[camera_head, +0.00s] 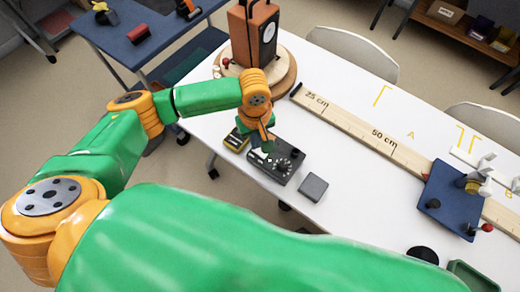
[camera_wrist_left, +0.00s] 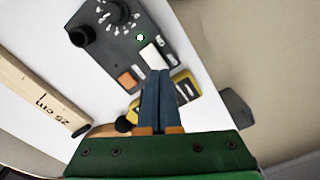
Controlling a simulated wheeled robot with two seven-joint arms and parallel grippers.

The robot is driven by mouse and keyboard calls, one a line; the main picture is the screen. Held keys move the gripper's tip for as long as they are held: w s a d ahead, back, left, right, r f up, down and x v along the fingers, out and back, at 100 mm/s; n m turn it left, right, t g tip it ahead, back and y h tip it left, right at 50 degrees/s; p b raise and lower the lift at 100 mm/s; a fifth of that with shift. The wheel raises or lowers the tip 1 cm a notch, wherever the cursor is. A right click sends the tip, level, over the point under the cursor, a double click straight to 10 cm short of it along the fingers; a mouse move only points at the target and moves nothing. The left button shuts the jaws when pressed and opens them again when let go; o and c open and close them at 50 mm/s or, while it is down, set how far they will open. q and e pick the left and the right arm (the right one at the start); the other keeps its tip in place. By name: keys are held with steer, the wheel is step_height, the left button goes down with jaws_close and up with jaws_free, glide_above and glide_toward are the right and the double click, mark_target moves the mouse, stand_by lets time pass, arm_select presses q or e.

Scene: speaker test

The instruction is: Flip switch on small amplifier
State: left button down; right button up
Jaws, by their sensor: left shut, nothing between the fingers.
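The small amplifier (camera_head: 284,167) is a dark box with knobs, lying on the white table in the head view. In the left wrist view the amplifier (camera_wrist_left: 112,48) shows a large black knob, a dial ringed with white marks, a small green light, a white rocker-like piece (camera_wrist_left: 151,56) and an orange piece (camera_wrist_left: 131,79). My left gripper (camera_head: 266,149) is over the amplifier's left end. In the left wrist view its blue fingers (camera_wrist_left: 160,73) are together and empty, tips close beside the white piece. I cannot tell if they touch. My right gripper is out of view.
A yellow and black device (camera_head: 237,140) sits just left of the amplifier, and a grey block (camera_head: 313,187) to its right. A wooden speaker (camera_head: 254,35) on a round base stands behind. A long wooden ruler (camera_head: 350,122) crosses the table. A blue plate (camera_head: 449,197) is farther right.

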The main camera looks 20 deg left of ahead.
arm_select(q)
steer(key=shift+f+b, duration=0.35)
steer(key=shift+f, duration=0.65)
stand_by(0.8)
steer(key=shift+s+r, duration=0.1)
step_height(320, 180, up, 7)
steer(key=p, duration=0.9)
steer(key=shift+r+p, duration=0.1)
steer(key=shift+p, duration=0.25)
steer(key=shift+f, duration=0.2)
